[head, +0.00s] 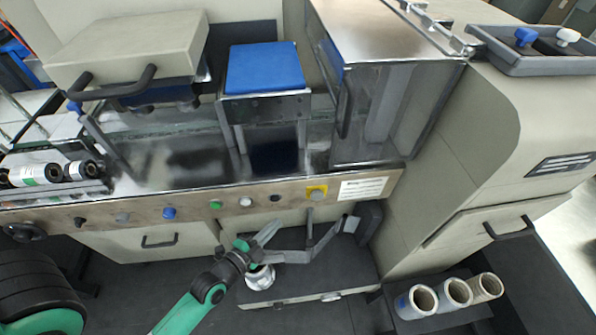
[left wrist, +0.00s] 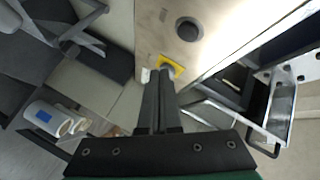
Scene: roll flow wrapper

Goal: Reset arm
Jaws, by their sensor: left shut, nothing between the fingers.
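My left arm comes in from the bottom left of the head view, with green links and a dark wrist. My left gripper (head: 271,231) is shut and empty, in front of the machine's lower front, below the button panel (head: 130,212). Whether the tips touch anything cannot be told. My right gripper is not in view.
A grey bracket (head: 318,243) stands just right of the gripper, above a low drawer or shelf (head: 325,280). Several pale tubes (head: 453,294) stand at the lower right. A blue-topped stand (head: 265,68) and a clear-sided cover (head: 385,110) are on the machine.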

